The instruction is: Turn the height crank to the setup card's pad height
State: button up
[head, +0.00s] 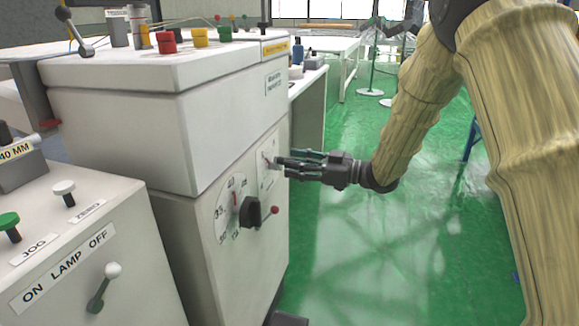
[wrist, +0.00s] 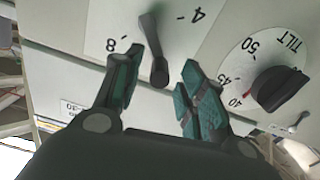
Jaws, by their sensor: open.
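My gripper (head: 283,166) reaches in from the right at the front face of the white machine, with its fingers pointing at a pale dial plate (head: 268,167). In the wrist view my gripper (wrist: 162,62) is open, one dark green finger on each side of a grey lever (wrist: 154,50). The lever sits on a white dial plate (wrist: 185,28) marked 8 and 4; no name for it is readable, so I cannot tell if it is the height crank. The lever looks unclamped, with gaps to both fingers. A yellow-edged card (head: 15,152) at the left reads 40 MM.
A black TILT knob (wrist: 280,88) on a 40 to 50 dial is close right of my gripper in the wrist view; it also shows in the head view (head: 249,211). Green floor (head: 340,260) is open at right.

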jog(key=shift+x, duration=1.05)
jog(key=shift+c, duration=0.5)
grip_shut()
